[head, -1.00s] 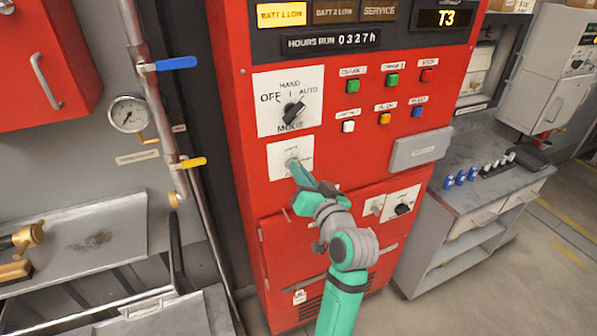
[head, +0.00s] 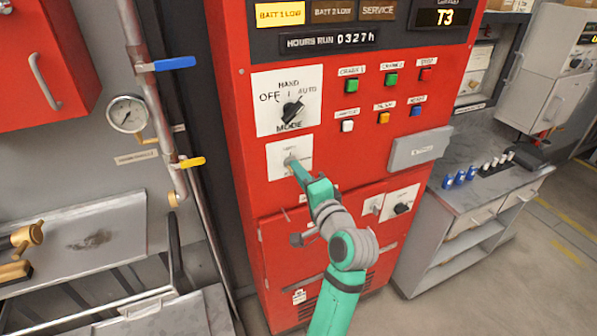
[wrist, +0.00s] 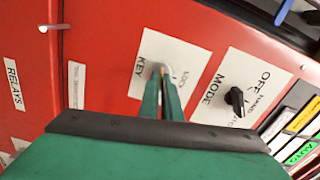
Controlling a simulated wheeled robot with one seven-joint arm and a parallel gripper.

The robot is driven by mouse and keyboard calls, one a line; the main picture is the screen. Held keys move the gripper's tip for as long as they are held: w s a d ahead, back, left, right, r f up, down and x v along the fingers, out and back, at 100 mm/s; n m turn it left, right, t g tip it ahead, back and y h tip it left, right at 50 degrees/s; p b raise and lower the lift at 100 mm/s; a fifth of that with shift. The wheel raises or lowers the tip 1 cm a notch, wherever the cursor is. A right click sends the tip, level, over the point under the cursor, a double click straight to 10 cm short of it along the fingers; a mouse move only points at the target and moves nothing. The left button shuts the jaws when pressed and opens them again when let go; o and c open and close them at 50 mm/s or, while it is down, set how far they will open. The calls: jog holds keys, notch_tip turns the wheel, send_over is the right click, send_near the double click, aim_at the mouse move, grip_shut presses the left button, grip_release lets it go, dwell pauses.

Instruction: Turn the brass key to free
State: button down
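The white key plate (head: 279,152) is on the red panel below the mode switch; it also shows in the wrist view (wrist: 187,65), with the words KEY and LOCK. My gripper (head: 290,162) reaches the middle of this plate. In the wrist view its two green fingers (wrist: 161,74) are close together at the keyhole area. A small brass-coloured bit of the key (wrist: 156,72) shows at the fingertips, between them. The fingers hide most of the key, so its exact angle cannot be told.
The black mode switch (head: 292,111) sits just above the key plate, its knob (wrist: 236,100) near my fingers. Coloured push buttons (head: 384,118) and a grey box (head: 419,149) are to the right. Another black knob (head: 402,208) is lower right.

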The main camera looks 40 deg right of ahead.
jog(key=shift+m, duration=1)
jog(key=c, duration=2)
grip_release()
jog(key=v, duration=1)
jog(key=shift+s+a, duration=0.15)
jog(key=shift+s, duration=0.15)
jog(key=shift+s, duration=0.15)
